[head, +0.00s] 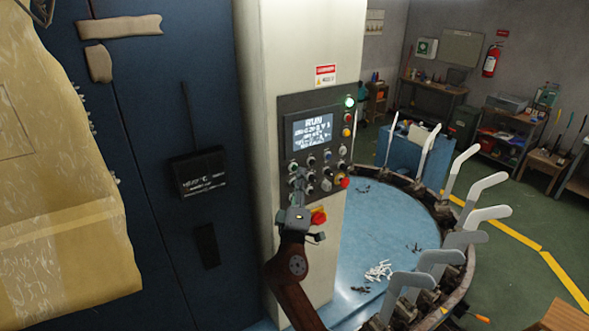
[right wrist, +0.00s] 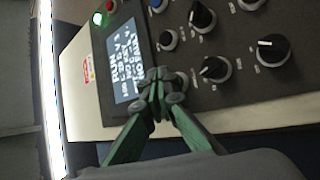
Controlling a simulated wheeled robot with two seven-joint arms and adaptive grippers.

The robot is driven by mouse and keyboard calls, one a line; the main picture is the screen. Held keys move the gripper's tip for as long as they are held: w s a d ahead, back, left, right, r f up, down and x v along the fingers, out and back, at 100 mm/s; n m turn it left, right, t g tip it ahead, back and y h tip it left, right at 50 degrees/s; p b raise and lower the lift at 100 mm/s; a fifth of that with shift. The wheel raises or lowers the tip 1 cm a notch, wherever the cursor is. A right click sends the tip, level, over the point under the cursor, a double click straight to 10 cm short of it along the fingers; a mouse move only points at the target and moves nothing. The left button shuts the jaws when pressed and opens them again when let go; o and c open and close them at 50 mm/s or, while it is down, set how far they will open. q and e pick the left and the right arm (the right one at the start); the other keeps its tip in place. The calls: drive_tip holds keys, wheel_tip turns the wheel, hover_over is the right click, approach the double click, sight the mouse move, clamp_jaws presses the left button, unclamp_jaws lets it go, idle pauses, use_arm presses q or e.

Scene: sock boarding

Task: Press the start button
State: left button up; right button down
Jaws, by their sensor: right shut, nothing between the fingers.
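The control panel (head: 298,108) is a dark plate on the cream column, with a lit screen (head: 313,130) whose top line reads RUN. Several knobs and buttons (head: 327,171) sit below and beside the screen; I cannot tell which is the start button. A green lamp (head: 349,102) glows at its top right. My right gripper (head: 299,182) is in front of the panel's lower left, shut and empty. In the right wrist view its closed fingertips (right wrist: 160,86) overlap the screen's edge (right wrist: 128,62), near black knobs (right wrist: 215,68). Contact cannot be told. My left gripper is out of view.
A red knob on yellow (head: 319,217) sits on the column just right of my right gripper. A round blue table (head: 385,215) ringed by upright white sock boards (head: 486,216) stands to the right. A yellowish wrapped load (head: 60,190) fills the left, before dark blue cabinets (head: 150,110).

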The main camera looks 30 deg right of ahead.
drive_tip(key=shift+s, duration=0.1)
drive_tip(key=s, duration=0.2)
drive_tip(key=s+p, duration=0.1)
drive_tip(key=s, duration=0.2)
drive_tip(key=shift+d, duration=0.2)
drive_tip(key=shift+w, duration=0.1)
idle(0.6)
